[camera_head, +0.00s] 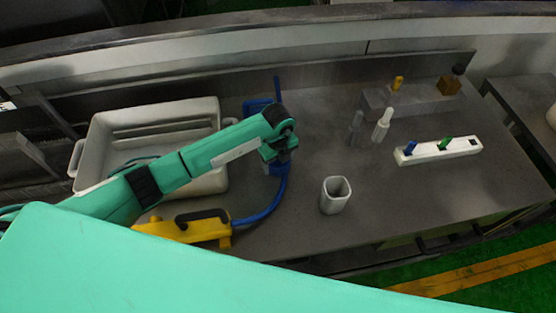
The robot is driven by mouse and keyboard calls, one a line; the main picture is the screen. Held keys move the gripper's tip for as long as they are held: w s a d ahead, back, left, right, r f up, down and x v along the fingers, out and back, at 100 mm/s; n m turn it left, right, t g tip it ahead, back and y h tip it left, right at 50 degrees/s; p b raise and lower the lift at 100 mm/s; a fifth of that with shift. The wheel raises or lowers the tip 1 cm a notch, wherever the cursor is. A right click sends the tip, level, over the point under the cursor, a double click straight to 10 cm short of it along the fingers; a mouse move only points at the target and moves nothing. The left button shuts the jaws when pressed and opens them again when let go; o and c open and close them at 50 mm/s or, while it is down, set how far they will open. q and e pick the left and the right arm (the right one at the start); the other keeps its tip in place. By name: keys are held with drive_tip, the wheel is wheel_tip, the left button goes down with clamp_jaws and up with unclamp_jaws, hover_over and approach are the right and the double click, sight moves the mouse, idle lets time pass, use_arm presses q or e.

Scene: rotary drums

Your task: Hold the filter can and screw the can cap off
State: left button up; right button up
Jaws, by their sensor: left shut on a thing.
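My left arm reaches in from the left to the middle of the table. My left gripper (279,152) points down and is shut on a blue thing (277,168), of which only a little shows below the fingers. I cannot tell for sure whether this is the filter can, and no cap can be made out on it. The gripper and wrist hide most of it. My right gripper is not in view.
A pale bin (101,135) stands left, partly behind my arm. A yellow tool (190,232) with a blue hose (262,216) lies in front. A white square cup (335,198), a white bottle (381,127) and a white block with pegs (425,153) stand right. Clear table lies around the cup.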

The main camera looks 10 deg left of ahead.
use_arm(q)
drive_tip(key=shift+f, duration=0.1)
drive_tip(key=o, duration=1.1)
